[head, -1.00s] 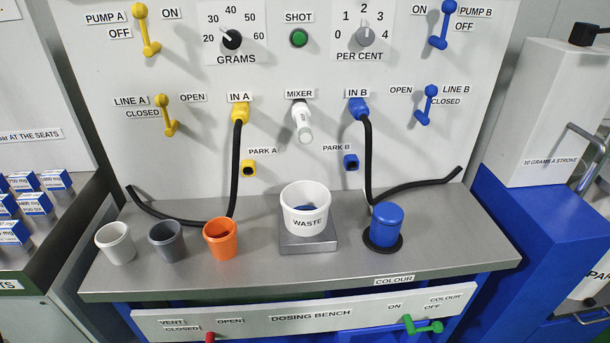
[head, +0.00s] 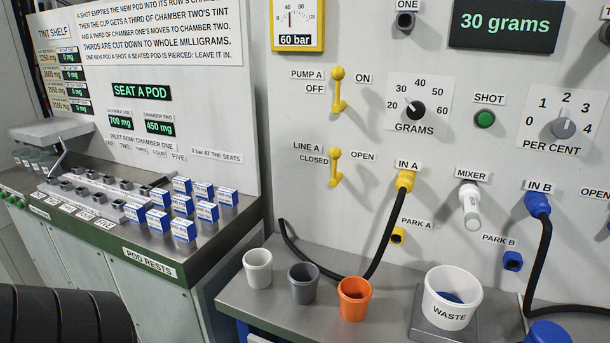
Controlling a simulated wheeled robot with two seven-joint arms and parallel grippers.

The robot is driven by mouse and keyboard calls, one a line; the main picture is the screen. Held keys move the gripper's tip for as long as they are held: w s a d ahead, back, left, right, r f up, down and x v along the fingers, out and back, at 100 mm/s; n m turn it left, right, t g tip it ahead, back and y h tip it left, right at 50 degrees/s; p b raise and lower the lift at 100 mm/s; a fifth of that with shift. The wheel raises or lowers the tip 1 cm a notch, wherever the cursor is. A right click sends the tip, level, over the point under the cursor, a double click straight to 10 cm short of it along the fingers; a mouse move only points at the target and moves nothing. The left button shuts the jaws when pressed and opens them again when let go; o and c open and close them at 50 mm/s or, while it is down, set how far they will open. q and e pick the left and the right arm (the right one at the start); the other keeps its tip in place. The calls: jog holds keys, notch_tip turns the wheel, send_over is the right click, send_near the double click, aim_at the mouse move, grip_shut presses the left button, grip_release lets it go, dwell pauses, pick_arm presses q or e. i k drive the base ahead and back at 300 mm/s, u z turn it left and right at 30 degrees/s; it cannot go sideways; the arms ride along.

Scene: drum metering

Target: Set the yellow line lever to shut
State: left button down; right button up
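The yellow line lever (head: 334,167) is on the upright panel, beside the LINE A label. It has a round knob at its upper end and a second, smaller end below, standing close to upright. The OPEN label (head: 363,157) is to its right and the CLOSED label (head: 314,160) is to its left. From this angle I cannot tell for certain which setting it is in. Nothing touches it. Neither of my grippers is in view.
The yellow pump lever (head: 338,90) sits above the line lever. A black hose (head: 384,237) hangs from yellow IN A. White (head: 258,269), grey (head: 304,284) and orange (head: 354,299) cups stand on the bench below. Pod boxes (head: 183,230) are at left. Space before the lever looks clear.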

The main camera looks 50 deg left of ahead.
aim_at(334, 152)
jog(key=u, duration=1.1)
jog(key=k, duration=1.1)
jog(key=u, duration=0.9)
jog(key=i, duration=1.05)
jog(key=z, duration=0.25)
